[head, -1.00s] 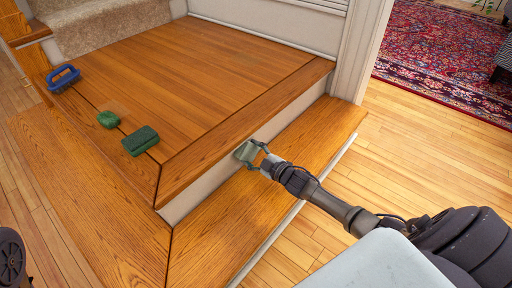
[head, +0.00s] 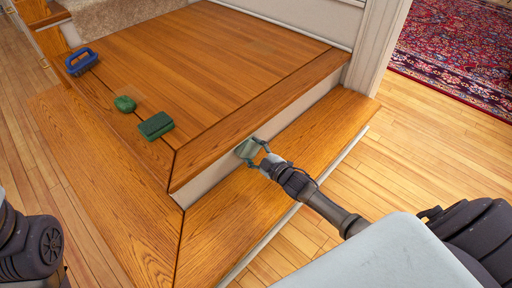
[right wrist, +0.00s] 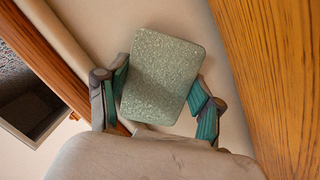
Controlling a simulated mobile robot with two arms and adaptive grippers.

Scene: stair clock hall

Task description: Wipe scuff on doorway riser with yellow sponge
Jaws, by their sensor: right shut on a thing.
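My right gripper (head: 257,151) is shut on a grey-green, speckled rectangular sponge (right wrist: 162,78); no yellow face of it shows. In the head view the sponge (head: 247,148) is at the pale doorway riser (head: 208,181), between the wooden landing and the lower step. I cannot tell whether it touches the riser. In the right wrist view one finger is on each side of the sponge. No scuff can be made out; the sponge hides part of the riser. Of my left arm only dark links show at the left edge; its gripper is out of view.
A dark green block (head: 156,125), a green rounded lump (head: 125,104) and a blue-handled brush (head: 81,62) lie along the landing's left side. The lower step (head: 225,220) is bare. A white door frame (head: 372,45) stands at the riser's far end, with a red rug (head: 460,50) beyond.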

